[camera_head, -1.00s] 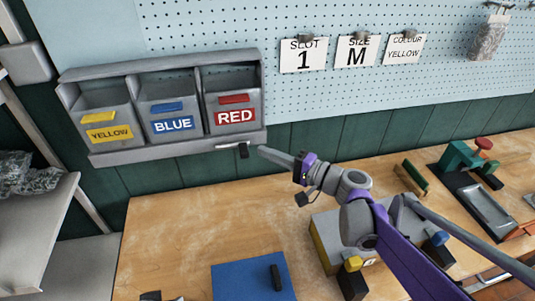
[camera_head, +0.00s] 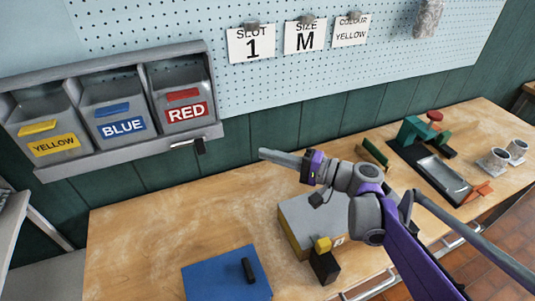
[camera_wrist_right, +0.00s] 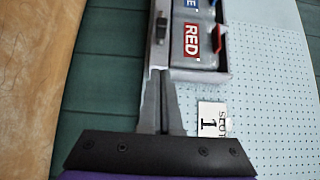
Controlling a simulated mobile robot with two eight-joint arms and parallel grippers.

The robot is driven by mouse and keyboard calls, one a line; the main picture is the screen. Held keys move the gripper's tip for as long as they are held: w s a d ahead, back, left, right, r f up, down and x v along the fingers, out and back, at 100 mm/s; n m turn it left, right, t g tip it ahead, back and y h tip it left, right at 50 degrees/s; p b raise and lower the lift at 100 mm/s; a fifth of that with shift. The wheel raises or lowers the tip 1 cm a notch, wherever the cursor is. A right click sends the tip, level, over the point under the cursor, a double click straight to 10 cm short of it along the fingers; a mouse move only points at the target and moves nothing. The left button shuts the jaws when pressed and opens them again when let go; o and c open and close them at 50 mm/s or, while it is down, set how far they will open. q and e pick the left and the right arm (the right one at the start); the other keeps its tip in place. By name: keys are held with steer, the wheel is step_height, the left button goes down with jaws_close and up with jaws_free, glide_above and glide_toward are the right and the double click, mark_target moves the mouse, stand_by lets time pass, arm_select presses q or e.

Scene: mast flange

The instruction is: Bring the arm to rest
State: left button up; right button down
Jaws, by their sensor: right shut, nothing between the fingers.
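My right gripper (camera_head: 264,153) reaches in from the lower right of the head view and points left, above the wooden workbench (camera_head: 130,240). Its fingers are shut with nothing between them. In the right wrist view the shut fingers (camera_wrist_right: 162,85) point towards the grey bin rack, with the red-labelled bin (camera_wrist_right: 192,40) beyond the tips. The tips look apart from the rack (camera_head: 130,157) in the head view. My left gripper is in neither view.
The rack holds bins labelled YELLOW (camera_head: 53,145), BLUE (camera_head: 121,126) and RED (camera_head: 187,112). A blue mat (camera_head: 215,277) with a black item (camera_head: 248,270), a grey box (camera_head: 310,215) and a green press (camera_head: 420,132) stand on the bench. Cards (camera_head: 251,44) hang on the pegboard.

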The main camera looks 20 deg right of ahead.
steer(key=shift+f, duration=0.1)
steer(key=s+a+f+n+g+h, duration=0.3)
steer(key=s+a+f+g+h, duration=0.3)
steer(key=s+f, duration=0.55)
steer(key=s+d+f+n+h, duration=0.1)
steer(key=s+f+h, duration=0.1)
steer(key=s+d+f+n+h, duration=0.2)
steer(key=s+f, duration=0.1)
steer(key=s+d+f+n+h, duration=0.1)
steer(key=s+f+n+h, duration=0.1)
steer(key=f, duration=0.1)
steer(key=shift+s+d+f+g+h, duration=0.15)
steer(key=shift+s+d+g+h, duration=0.15)
steer(key=shift+g, duration=0.1)
steer(key=shift+s+d+n+h, duration=0.15)
steer(key=shift+d+n+h, duration=0.15)
steer(key=shift+d, duration=0.05)
